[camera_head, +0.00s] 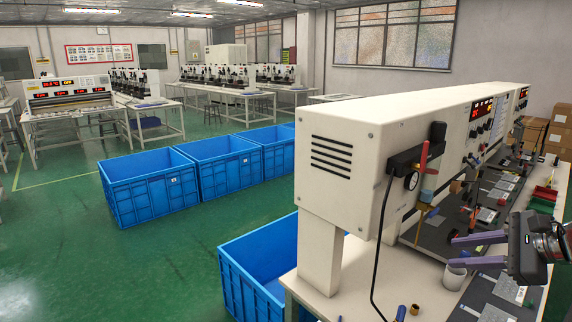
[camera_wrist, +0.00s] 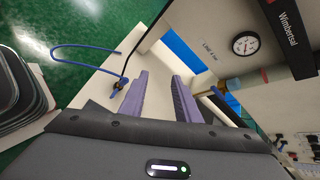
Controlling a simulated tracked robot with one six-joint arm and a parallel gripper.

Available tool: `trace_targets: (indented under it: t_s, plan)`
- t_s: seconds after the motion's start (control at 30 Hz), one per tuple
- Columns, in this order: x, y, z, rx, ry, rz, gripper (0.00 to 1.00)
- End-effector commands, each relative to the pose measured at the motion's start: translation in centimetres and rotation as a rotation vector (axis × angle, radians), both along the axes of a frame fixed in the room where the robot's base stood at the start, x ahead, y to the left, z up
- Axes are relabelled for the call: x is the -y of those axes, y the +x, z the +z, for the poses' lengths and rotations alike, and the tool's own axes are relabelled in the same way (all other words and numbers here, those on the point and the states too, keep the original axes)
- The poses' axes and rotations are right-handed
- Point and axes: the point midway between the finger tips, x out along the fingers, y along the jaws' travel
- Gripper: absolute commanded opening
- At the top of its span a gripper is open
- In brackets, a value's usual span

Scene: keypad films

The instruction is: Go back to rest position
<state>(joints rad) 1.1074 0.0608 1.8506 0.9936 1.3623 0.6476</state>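My gripper (camera_head: 452,251) is at the right in the head view, above the bench, with its two purple fingers pointing left. The fingers are apart, with nothing seen between them. In the wrist view my gripper (camera_wrist: 161,78) also shows its fingers spread and empty. A white cup (camera_head: 455,276) stands on the bench just below the fingers; I cannot tell the exact gap. Grey keypad films (camera_head: 508,288) lie on dark mats to the right of the cup, partly hidden by my gripper.
Blue bins (camera_head: 150,188) stand on the green floor. Cardboard boxes (camera_head: 560,135) are at the far right.

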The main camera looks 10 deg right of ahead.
Motion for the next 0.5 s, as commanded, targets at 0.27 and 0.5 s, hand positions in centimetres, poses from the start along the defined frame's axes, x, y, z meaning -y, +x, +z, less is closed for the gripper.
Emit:
trace_targets:
  t_s: [0.27,0.5]
  plan:
    - [-8.2,-2.5,-6.1,-0.147,-0.446,0.374,0.3]
    - [-13.4,-5.1,-8.8,-0.194,-0.764,0.702,0.3]
